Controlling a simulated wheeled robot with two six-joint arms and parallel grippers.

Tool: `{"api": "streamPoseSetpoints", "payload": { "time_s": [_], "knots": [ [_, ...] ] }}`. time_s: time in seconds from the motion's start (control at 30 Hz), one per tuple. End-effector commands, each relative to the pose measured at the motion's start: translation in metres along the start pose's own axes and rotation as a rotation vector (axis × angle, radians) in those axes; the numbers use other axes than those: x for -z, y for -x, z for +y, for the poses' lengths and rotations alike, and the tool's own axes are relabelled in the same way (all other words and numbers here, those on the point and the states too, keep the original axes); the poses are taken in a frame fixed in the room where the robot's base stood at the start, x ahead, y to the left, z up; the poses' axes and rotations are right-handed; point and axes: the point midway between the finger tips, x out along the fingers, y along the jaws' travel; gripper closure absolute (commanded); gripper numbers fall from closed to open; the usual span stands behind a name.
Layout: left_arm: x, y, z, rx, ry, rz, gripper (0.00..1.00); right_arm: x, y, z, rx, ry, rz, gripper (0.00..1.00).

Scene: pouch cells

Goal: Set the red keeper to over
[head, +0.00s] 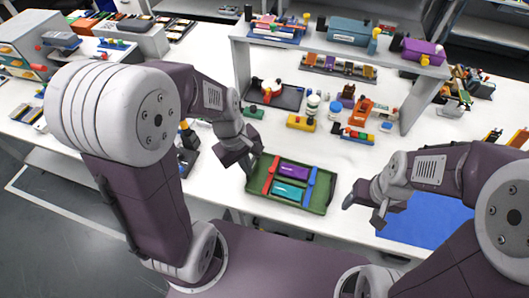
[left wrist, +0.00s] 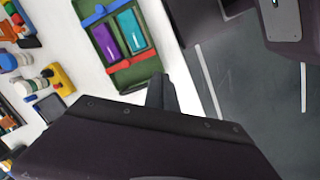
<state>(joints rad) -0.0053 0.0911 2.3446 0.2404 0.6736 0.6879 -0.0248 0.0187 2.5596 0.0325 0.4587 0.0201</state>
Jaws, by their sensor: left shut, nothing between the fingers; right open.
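A green tray (head: 322,208) lies on the white table in front of me. It holds a purple pouch cell (head: 292,173) and a teal pouch cell (head: 288,190). The red keeper (head: 270,174) is a bar at the tray's left end, beside the cells' ends; I cannot tell if it overlaps them. It also shows in the left wrist view (left wrist: 132,58). A blue keeper (head: 309,187) lies at the right end. My left gripper (head: 250,172) is shut and empty, just left of the red keeper. My right gripper (head: 362,204) is open and empty, right of the tray.
A blue mat (head: 430,222) lies at the right, partly behind my right arm. Behind the tray stand a yellow block (head: 301,123), white jars and coloured parts under a raised shelf (head: 240,62). The table's front edge is close to the tray.

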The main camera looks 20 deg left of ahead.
Motion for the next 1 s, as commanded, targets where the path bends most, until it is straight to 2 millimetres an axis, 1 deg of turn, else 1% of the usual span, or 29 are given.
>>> {"api": "streamPoseSetpoints", "payload": {
  "time_s": [0.03, 0.07, 0.1, 0.13, 0.2, 0.27, 0.3, 0.37, 0.47, 0.57, 0.8, 0.9, 1.0],
  "knots": [
    [0.014, -0.009, 0.022, -0.025, 0.24, -0.057, 1.0, -0.001, -0.011, 0.0, 0.0, 0.0, 0.0, 0.33],
    [0.022, -0.013, 0.035, -0.04, 0.39, -0.099, 1.0, -0.002, -0.016, 0.0, 0.0, 0.0, -0.001, 0.33],
    [0.035, -0.019, 0.05, -0.054, 0.548, -0.15, 1.0, -0.003, -0.021, 0.0, 0.0, 0.0, -0.001, 0.33],
    [0.045, -0.025, 0.058, -0.063, 0.634, -0.182, 1.0, -0.003, -0.024, 0.001, 0.0, 0.0, -0.001, 0.33],
    [0.067, -0.038, 0.066, -0.079, 0.724, -0.218, 1.0, -0.004, -0.03, 0.001, 0.0, 0.0, -0.001, 0.33],
    [0.079, -0.049, 0.062, -0.073, 0.758, -0.226, 1.0, -0.004, -0.032, 0.001, 0.0, 0.0, -0.001, 0.33],
    [0.081, -0.055, 0.056, -0.061, 0.773, -0.232, 1.0, -0.004, -0.033, 0.001, 0.0, 0.0, -0.001, 0.33],
    [0.083, -0.058, 0.052, -0.055, 0.787, -0.235, 1.0, -0.004, -0.034, 0.001, 0.0, 0.0, -0.001, 0.33],
    [0.083, -0.057, 0.052, -0.057, 0.785, -0.233, 1.0, -0.004, -0.032, 0.001, 0.0, 0.0, -0.001, 0.33],
    [0.081, -0.067, 0.053, -0.055, 0.784, -0.234, 1.0, -0.004, -0.034, 0.001, 0.0, 0.0, -0.001, 0.33],
    [0.072, -0.114, 0.059, -0.052, 0.782, -0.232, 1.0, -0.004, -0.041, 0.001, 0.0, 0.0, -0.001, 0.33],
    [0.069, -0.131, 0.061, -0.052, 0.782, -0.231, 1.0, -0.005, -0.043, 0.001, 0.0, 0.0, -0.001, 0.33],
    [0.066, -0.143, 0.063, -0.054, 0.78, -0.231, 1.0, -0.005, -0.045, 0.001, 0.0, 0.0, -0.001, 0.33]
  ]
}}
